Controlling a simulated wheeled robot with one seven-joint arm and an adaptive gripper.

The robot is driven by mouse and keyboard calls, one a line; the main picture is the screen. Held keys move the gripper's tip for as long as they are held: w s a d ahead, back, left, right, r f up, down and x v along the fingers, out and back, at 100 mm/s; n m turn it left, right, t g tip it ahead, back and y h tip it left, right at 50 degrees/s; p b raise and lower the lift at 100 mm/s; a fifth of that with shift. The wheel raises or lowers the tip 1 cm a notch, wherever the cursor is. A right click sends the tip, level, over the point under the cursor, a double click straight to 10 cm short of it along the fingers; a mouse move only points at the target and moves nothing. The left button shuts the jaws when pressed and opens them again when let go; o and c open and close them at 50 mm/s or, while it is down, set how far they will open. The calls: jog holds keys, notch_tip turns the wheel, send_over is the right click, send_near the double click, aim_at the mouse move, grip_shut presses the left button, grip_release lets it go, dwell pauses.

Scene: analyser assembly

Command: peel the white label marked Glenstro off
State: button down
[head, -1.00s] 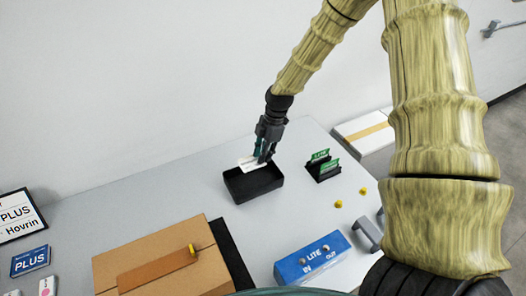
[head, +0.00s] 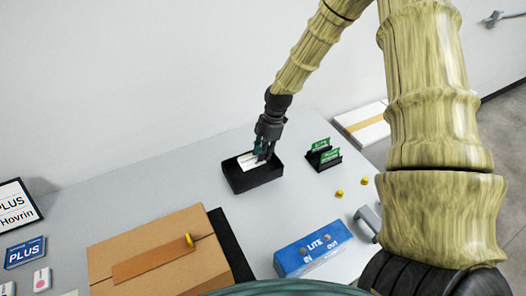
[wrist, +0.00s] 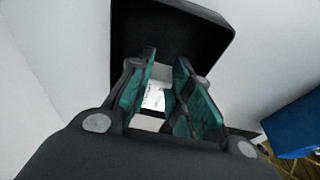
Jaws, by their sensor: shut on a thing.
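The white label (head: 249,161) is in my gripper (head: 264,155), at the black tray (head: 236,186). Its print is too small to read in the head view. In the wrist view my gripper (wrist: 165,98) has its teal fingers around the white label (wrist: 153,97), with the black tray (wrist: 180,30) behind. The label is tilted and its lower edge is at or inside the tray's opening. I cannot tell whether it touches the tray floor.
A cardboard box (head: 150,250) lies at the front left. A blue LITE block (head: 312,253) stands at the front right. A black rack (head: 322,155) with green cards is right of the tray. Two yellow knobs (head: 339,193) lie nearby. PLUS signs (head: 25,253) are at the left.

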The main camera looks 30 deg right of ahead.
dwell(0.3)
jog(key=c, duration=1.2)
grip_release()
jog(key=shift+c, duration=0.2)
jog(key=shift+r, duration=0.1)
jog(key=shift+a+p+v, duration=0.2)
jog(key=shift+p+v, duration=0.35)
jog(key=shift+v, duration=0.25)
jog(key=shift+a+p+v, duration=0.2)
jog(key=shift+p+v, duration=0.35)
jog(key=shift+v, duration=0.2)
jog(key=shift+a+p+v, duration=0.15)
jog(key=shift+p+v, duration=0.4)
jog(key=shift+v, duration=0.25)
jog(key=shift+r, duration=0.1)
